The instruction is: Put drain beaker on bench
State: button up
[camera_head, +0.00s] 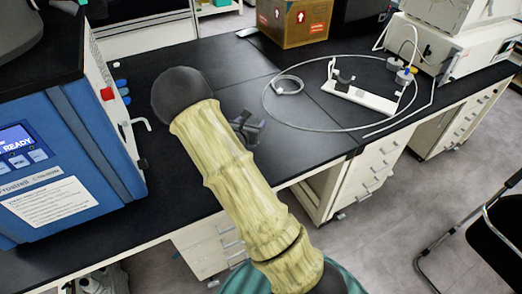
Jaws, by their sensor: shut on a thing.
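The drain beaker cannot be made out in this view. My arm in its pale yellow sleeve rises from the bottom and ends in a dark rounded cap above the black bench (218,58). My gripper is not clearly seen; the arm hides what lies behind and below it. A small dark jointed object (246,127) shows just right of the sleeve, and I cannot tell what it is. The blue freeze dryer (88,135) stands at the left, its screen reading READY, with a white bent tube (138,124) on its right side.
A cardboard box (294,22) stands at the back of the bench. A white stand (362,97) with looped clear tubing is at the right, near a white instrument (468,50). Free bench top lies behind the arm. A black chair (500,225) is on the floor at right.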

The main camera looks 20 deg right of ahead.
jog(key=shift+w, duration=0.1)
jog(key=shift+s, duration=0.2)
jog(key=shift+f, duration=0.15)
jog(key=shift+w+f+p, duration=0.1)
jog(key=shift+f+p, duration=0.35)
jog(key=shift+f, duration=2.25)
notch_tip(320, 180, down, 4)
jog(key=shift+a+r+p, duration=0.1)
jog(key=shift+p, duration=0.2)
jog(key=shift+f, duration=0.2)
